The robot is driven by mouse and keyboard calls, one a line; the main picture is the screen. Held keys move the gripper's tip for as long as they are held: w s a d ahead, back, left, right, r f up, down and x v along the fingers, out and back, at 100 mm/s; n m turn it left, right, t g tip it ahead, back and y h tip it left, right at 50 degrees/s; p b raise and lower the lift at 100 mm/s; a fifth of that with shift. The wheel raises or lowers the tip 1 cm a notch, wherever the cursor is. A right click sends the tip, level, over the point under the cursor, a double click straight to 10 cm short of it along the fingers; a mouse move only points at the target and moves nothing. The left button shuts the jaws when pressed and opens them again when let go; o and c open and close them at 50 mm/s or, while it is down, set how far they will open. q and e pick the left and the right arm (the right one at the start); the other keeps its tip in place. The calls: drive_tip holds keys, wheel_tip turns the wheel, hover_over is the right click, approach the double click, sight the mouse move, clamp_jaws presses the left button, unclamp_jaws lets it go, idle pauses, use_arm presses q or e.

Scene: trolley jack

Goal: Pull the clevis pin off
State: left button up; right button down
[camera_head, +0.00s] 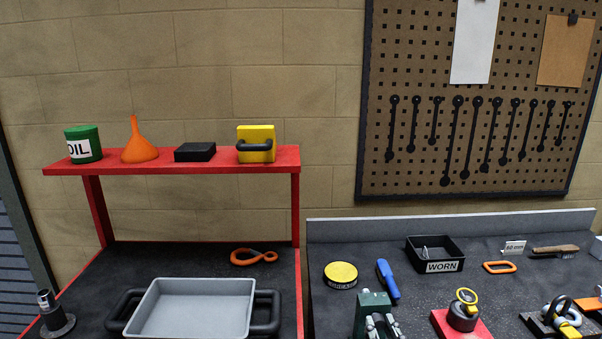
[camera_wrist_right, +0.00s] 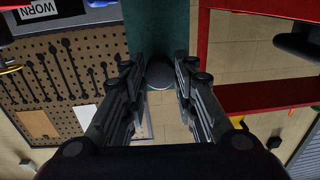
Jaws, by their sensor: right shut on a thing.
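A green block-like part (camera_head: 373,301), likely of the jack, stands at the bottom edge of the head view on the dark bench. My right gripper (camera_head: 382,326) is in front of it, with only its grey fingers in view. In the right wrist view, the fingers (camera_wrist_right: 158,70) lie on both sides of a round grey pin end (camera_wrist_right: 158,77), which I take for the clevis pin. The gripper is shut on it. The green part (camera_wrist_right: 156,28) is right behind the pin end, and the rest of the pin is hidden. My left gripper is not in view.
A black bin marked WORN (camera_head: 435,254), a yellow-lidded tin (camera_head: 341,274) and a blue-handled tool (camera_head: 388,280) are close behind. A red base (camera_head: 456,325) with a yellow ring is at right. A grey tray (camera_head: 193,308) is on the red-framed trolley at left.

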drive_tip(key=s+p, duration=0.2)
drive_tip(key=s, duration=0.8)
drive_tip(key=shift+s+d, duration=0.15)
idle(1.0)
drive_tip(key=shift+r, duration=0.1)
drive_tip(key=shift+s+r, duration=0.1)
drive_tip(key=s+r+p, duration=0.1)
drive_tip(key=s+p, duration=0.1)
drive_tip(key=shift+s+r+p, duration=0.3)
drive_tip(key=shift+s+r, duration=0.1)
idle(0.4)
